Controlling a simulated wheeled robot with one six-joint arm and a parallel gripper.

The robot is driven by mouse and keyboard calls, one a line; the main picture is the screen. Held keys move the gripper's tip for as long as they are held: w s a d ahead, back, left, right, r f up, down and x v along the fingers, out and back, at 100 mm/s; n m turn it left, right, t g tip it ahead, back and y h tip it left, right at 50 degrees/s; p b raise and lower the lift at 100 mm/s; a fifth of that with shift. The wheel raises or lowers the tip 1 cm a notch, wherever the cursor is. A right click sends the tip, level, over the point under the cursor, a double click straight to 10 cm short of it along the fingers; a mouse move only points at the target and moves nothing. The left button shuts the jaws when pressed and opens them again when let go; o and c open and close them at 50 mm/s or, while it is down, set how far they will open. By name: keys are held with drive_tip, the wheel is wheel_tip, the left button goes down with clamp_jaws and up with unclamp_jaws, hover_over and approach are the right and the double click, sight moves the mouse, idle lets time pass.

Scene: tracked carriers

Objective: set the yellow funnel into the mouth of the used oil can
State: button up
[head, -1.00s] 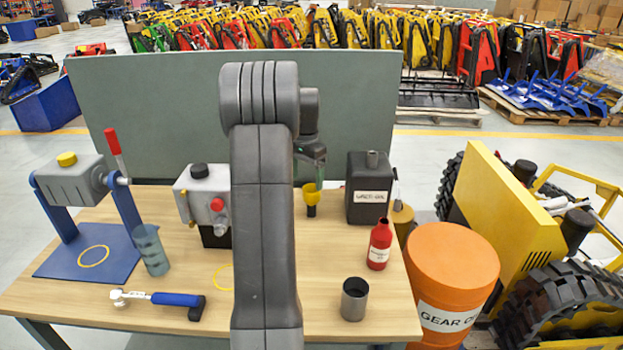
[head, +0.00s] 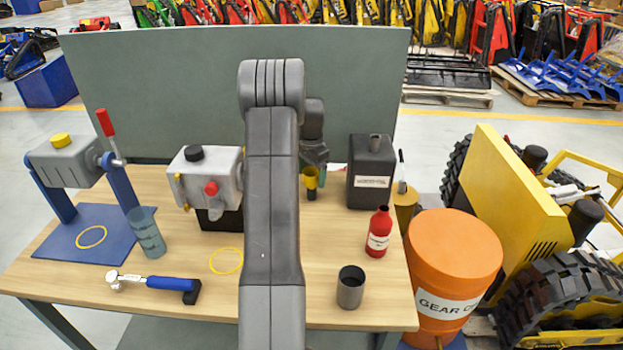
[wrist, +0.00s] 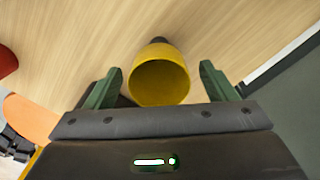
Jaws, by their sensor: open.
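The yellow funnel (head: 310,180) stands on the table with a dark piece below its cone; my arm stands just left of it in the head view. In the wrist view, the funnel (wrist: 160,82) lies between the two green fingers of my gripper (wrist: 160,86), with its round mouth towards the camera. The fingers are open, with a visible gap on each side of the funnel. In the head view my gripper (head: 316,174) is at the funnel's height, partly hidden.
A red bottle (head: 379,233) and a grey metal cup (head: 350,288) stand in front of the can. A grey machine (head: 212,175), a clear beaker (head: 146,232) and a hammer (head: 152,283) are on the left. A green-grey panel (head: 180,100) stands behind the table.

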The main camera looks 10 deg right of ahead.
drive_tip(key=shift+d+f+p, duration=0.1)
drive_tip(key=shift+f+p, duration=0.2)
drive_tip(key=shift+f, duration=1.7)
drive_tip(key=c, duration=1.1)
drive_tip(key=shift+o, duration=0.2)
